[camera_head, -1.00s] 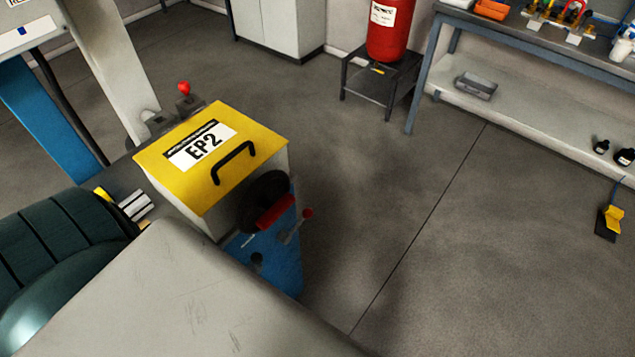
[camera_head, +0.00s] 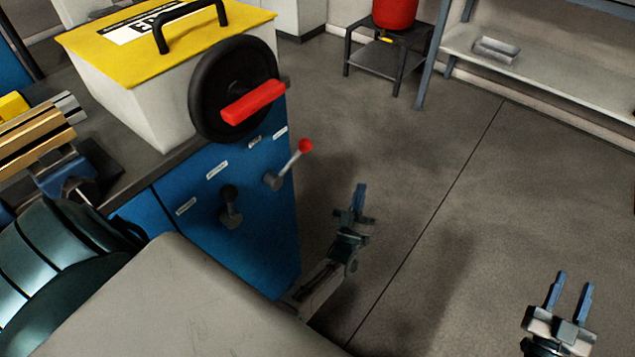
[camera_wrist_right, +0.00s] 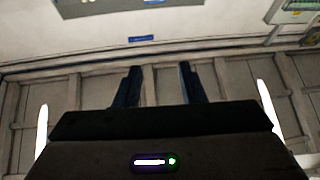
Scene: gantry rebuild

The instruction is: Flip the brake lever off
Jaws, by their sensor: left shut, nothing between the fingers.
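The blue control panel (camera_head: 255,225) carries a lever with a red ball knob (camera_head: 305,146), tilted up to the right, and a black-knobbed lever (camera_head: 230,193) lower left. The small labels are too blurred to tell which is the brake lever. My left gripper (camera_head: 359,188) is shut and empty, pointing up, to the right of the panel and apart from both levers. My right gripper (camera_head: 574,276) is open and empty at the lower right, far from the panel. Its two spread fingers also show in the right wrist view (camera_wrist_right: 160,75).
A stand with a red cylinder (camera_head: 395,12) is at the back. The floor on the right is clear.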

